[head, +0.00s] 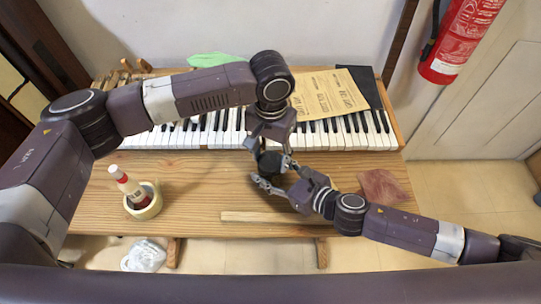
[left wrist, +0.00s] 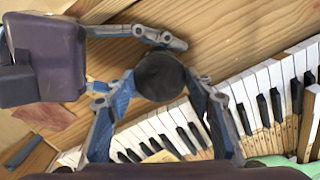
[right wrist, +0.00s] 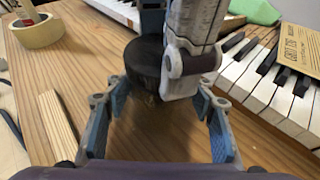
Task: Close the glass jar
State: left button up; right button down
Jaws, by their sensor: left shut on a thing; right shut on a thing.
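The glass jar's round black lid (head: 270,163) is at the middle of the wooden table, in front of the keyboard. It also shows in the left wrist view (left wrist: 160,76) and the right wrist view (right wrist: 144,62). My left gripper (head: 268,148) reaches down from above, its fingers on both sides of the lid, shut on it. My right gripper (head: 276,172) comes in from the right, low, with its fingers around the jar, shut on it. The glass body is mostly hidden below the lid and between fingers. Whether the lid sits fully on the jar, I cannot tell.
Piano keys (head: 340,140) run along the table's back, with brown papers (head: 325,93) on them. A tape roll (head: 143,203) with a red-and-white bottle (head: 130,187) inside stands left. A wooden strip (head: 275,216) lies along the front edge; a reddish sheet (head: 383,187) lies right.

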pick_arm(q)
jog(key=m, duration=0.5)
pick_arm(e)
jog(key=shift+f, duration=0.15)
pick_arm(q)
jog(key=m, duration=1)
jog(key=shift+f+m, duration=0.1)
jog(key=shift+m, duration=0.2)
jog(key=m, duration=0.5)
jog(key=o, duration=1.4)
notch_tip(320, 180, up, 12)
jog(key=shift+r, duration=0.1)
